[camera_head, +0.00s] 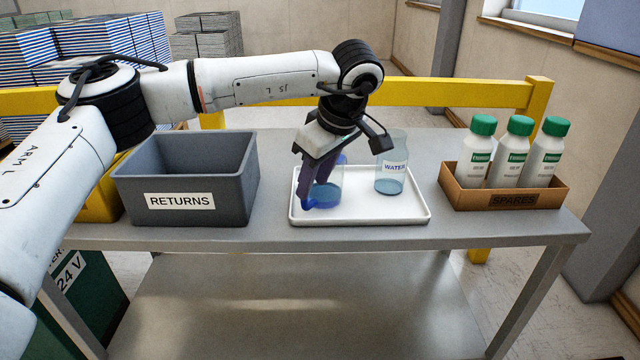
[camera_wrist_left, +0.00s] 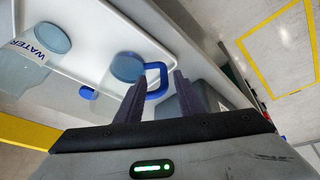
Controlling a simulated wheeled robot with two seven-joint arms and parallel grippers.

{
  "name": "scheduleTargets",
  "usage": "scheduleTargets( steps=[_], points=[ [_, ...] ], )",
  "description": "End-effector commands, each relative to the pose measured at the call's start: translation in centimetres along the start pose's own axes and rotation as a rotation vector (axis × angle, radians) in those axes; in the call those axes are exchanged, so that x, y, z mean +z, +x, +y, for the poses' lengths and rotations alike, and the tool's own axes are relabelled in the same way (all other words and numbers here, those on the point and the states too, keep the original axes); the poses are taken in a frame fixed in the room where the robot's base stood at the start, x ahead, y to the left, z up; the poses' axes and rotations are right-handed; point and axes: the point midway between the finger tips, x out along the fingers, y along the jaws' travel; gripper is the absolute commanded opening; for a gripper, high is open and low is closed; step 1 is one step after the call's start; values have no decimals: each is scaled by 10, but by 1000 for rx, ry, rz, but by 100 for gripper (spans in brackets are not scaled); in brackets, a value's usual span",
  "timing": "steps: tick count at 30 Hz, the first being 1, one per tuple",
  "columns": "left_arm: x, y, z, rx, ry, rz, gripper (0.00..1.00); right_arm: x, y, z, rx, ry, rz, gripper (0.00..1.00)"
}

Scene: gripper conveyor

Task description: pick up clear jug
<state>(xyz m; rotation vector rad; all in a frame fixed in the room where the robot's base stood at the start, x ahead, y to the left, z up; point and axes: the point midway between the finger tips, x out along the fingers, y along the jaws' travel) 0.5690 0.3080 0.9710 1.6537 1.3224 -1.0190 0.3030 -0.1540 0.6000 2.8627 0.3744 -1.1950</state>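The clear jug (camera_head: 328,193), with blue-tinted contents and a blue handle (camera_wrist_left: 157,80), stands on a white tray (camera_head: 370,214). It also shows in the left wrist view (camera_wrist_left: 122,75), where a small blue round part shows beside it. My left gripper (camera_head: 314,190) reaches down at the jug's handle side and covers part of the jug in the head view. In the left wrist view its two dark fingers (camera_wrist_left: 158,84) stand apart, with the handle between their tips. I cannot tell whether either finger touches it. My right gripper is not in view.
A clear bottle labelled WATER (camera_head: 390,181) stands on the tray, right of the jug. A grey RETURNS bin (camera_head: 180,206) is to the left. A brown SPARES box (camera_head: 505,200) holding white bottles with green caps is to the right. The table's front strip is bare.

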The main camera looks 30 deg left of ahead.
Motion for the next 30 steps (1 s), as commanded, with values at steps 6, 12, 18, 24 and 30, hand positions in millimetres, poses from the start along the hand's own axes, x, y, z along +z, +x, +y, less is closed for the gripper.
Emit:
scheduleTargets(
  steps=[6, 12, 18, 24, 30],
  points=[
    [-4, 32, -7, -3, -1, 1, 34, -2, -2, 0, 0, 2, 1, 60],
    [-3, 50, -6, -1, -1, -1, 34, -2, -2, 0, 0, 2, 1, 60],
    [-3, 50, -6, 0, -1, -2, 34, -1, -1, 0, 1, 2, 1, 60],
    [-3, 50, -6, 0, -1, -2, 4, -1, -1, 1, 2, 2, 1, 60],
    [-3, 49, -5, 2, -1, -1, 0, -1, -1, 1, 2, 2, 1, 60]
  ],
)
